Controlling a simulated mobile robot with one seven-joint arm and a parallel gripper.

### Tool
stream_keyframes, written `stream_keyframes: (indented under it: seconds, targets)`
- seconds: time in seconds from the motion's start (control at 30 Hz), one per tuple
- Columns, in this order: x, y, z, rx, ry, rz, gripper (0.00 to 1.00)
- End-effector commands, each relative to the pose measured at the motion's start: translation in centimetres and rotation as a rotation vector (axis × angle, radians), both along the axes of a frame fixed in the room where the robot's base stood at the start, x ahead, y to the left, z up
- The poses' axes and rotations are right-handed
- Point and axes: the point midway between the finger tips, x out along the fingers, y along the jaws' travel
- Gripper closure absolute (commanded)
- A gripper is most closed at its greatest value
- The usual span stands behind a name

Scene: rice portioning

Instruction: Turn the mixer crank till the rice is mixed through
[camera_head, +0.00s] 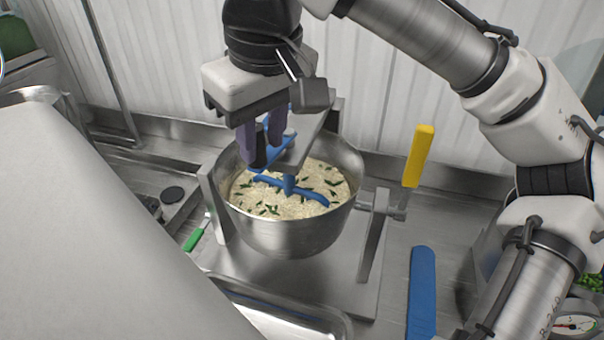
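The steel mixer bowl (290,236) stands upright in its stand and holds pale rice (309,206) with dark green bits spread through the visible surface. A blue paddle (300,191) sits in the rice. Above it, a blue crank (278,152) lies by the steel crossbar (311,138). My gripper (262,150) points down over the left part of the bowl, its dark purple fingers at the crank's outer end. A dark piece shows low between the fingers. The fingers partly hide the crank end, so I cannot tell whether they are closed on it.
A yellow handle (418,156) stands up on a side shaft right of the bowl. A blue flat tool (421,292) lies on the steel counter at right. A green-handled tool (197,234) is left of the bowl. A dial scale (575,324) is at lower right.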

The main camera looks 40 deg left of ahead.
Motion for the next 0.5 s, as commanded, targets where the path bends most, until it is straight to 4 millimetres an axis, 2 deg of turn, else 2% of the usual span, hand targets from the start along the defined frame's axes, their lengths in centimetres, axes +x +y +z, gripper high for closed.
stream_keyframes:
  seconds: [0.03,0.2,0.5]
  targets:
    - [0.01,-0.01,-0.01,0.000,0.000,0.000,0.64]
    - [0.02,-0.02,-0.01,0.000,0.000,0.000,0.42]
    - [0.02,-0.01,0.18,0.000,0.000,0.001,0.42]
